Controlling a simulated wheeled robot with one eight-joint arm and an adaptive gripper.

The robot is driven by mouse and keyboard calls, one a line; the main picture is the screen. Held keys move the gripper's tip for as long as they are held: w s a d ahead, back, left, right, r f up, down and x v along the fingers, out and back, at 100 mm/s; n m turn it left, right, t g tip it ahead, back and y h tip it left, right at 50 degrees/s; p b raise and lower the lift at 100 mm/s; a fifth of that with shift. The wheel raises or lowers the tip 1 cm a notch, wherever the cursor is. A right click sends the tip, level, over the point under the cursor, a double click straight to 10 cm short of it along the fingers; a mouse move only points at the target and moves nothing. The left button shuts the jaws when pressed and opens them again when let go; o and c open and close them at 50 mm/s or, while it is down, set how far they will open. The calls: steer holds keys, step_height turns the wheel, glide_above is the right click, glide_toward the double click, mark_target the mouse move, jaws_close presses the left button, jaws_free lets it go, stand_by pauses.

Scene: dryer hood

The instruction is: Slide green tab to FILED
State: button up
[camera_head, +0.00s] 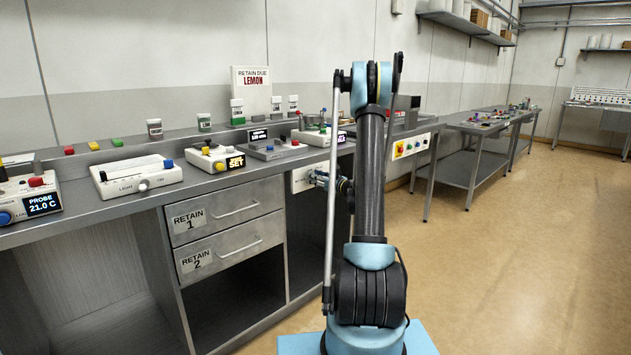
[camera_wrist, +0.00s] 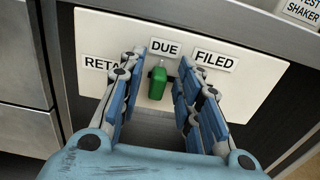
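The green tab (camera_wrist: 157,83) stands out from a pale panel (camera_wrist: 250,75) in the wrist view, below the DUE label (camera_wrist: 165,48). The FILED label (camera_wrist: 214,60) is up and to the right of it. A third label starting RETA (camera_wrist: 101,64) is at the left, partly covered by a finger. My gripper (camera_wrist: 160,68) is open, with one blue finger on each side of the tab and gaps visible between. In the head view, the panel (camera_head: 301,181) is on the bench front, and my gripper (camera_head: 318,177) is at it; the tab cannot be made out there.
Drawers marked RETAIN 1 (camera_head: 226,211) and RETAIN 2 (camera_head: 231,255) are left of the panel. The bench top (camera_head: 85,207) carries several devices and jars. A sign reading RETAIN DUE LEMON (camera_head: 252,91) stands at the back. Open floor (camera_head: 520,240) lies to the right.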

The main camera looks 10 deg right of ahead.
jaws_close()
steer(key=w+d, duration=0.4)
steer(key=d, duration=0.1)
steer(key=shift+d, duration=0.2)
steer(key=shift+o, duration=1.4)
jaws_free()
steer(key=shift+s, duration=0.1)
steer(key=v, duration=1.2)
steer(key=shift+a, duration=0.15)
